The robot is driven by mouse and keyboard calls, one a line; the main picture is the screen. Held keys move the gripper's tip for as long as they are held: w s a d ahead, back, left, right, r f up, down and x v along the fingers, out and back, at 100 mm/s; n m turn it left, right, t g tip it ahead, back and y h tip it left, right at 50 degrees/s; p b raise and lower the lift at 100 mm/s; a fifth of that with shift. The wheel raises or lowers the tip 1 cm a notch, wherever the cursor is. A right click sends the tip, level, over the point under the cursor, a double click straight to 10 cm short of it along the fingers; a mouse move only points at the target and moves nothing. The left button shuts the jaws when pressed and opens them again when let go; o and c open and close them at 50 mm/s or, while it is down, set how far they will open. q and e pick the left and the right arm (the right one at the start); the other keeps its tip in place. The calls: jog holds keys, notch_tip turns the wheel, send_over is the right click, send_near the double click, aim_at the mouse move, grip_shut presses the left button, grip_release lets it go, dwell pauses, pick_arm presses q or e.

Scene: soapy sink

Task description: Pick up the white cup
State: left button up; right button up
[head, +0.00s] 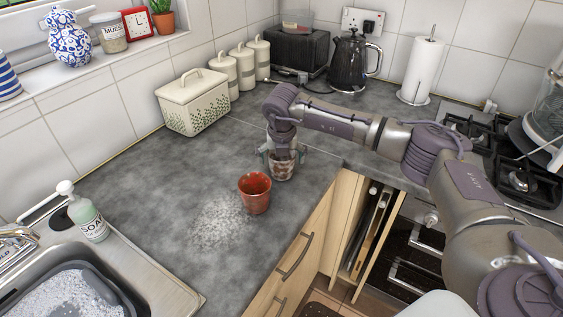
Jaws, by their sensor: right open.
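A whitish cup with brown markings (281,173) stands on the grey worktop near its front edge. My right gripper (282,155) comes down over this cup from above, with its fingers open around the upper part. The gripper hides the cup's rim, and I cannot tell whether the fingers touch it. A red-brown cup (255,194) stands just in front and to the left, close beside the whitish cup. My left gripper is not in view.
White powder (222,222) is scattered on the worktop (150,190). A soap bottle (88,213) stands by the sink (150,275) at lower left. A patterned bread bin (194,104), canisters (224,75) and a black kettle (351,62) stand at the back. The left worktop is mostly clear.

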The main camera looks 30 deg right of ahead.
jog(key=c, duration=1.2)
jog(key=shift+r, duration=0.15)
